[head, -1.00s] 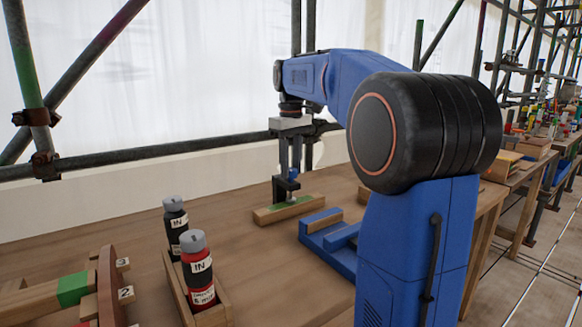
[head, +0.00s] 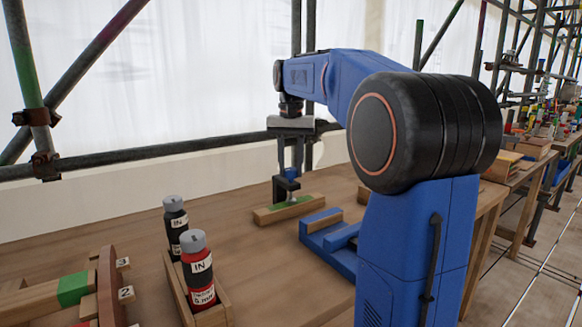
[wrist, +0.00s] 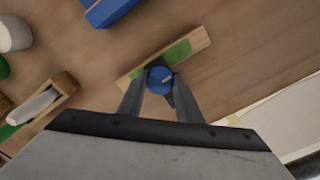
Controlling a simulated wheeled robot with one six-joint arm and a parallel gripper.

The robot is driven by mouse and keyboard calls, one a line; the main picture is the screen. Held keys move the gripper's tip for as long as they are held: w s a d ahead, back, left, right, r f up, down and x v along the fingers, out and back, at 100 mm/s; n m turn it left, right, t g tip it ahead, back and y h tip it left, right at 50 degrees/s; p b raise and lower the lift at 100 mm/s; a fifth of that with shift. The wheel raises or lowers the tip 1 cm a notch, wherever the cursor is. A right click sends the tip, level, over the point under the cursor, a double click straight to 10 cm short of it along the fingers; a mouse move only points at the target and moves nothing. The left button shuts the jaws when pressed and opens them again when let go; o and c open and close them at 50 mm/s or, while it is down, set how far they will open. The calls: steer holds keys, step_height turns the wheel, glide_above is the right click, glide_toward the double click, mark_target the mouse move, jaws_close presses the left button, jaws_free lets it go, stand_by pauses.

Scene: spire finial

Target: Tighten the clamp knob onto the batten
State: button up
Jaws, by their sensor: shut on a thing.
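The clamp knob is blue and round; it shows in the wrist view (wrist: 159,80) between my two fingertips and small in the head view (head: 291,173). My gripper (head: 290,170) points down from above and is shut on the knob. The black clamp body (head: 284,190) sits under the knob on the batten. The batten (head: 291,209) is a short light-wood strip with a green patch, lying on the bench; it also shows in the wrist view (wrist: 196,45). The contact of the clamp with the batten is too small to judge.
A blue fixture (head: 325,236) stands just right of the batten. A wooden tray (head: 226,299) with a red bottle (head: 198,270) and a black bottle (head: 175,226) is at front left. A rack with numbered tags (head: 110,290) is farther left. Bare bench (head: 120,225) lies behind the bottles.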

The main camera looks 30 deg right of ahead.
mark_target(291, 169)
steer(key=m, duration=1.4)
stand_by(0.4)
steer(key=o, duration=1)
steer(key=shift+o, duration=0.2)
steer(key=shift+r, duration=0.1)
step_height(291, 169, up, 17)
steer(key=shift+r, duration=0.15)
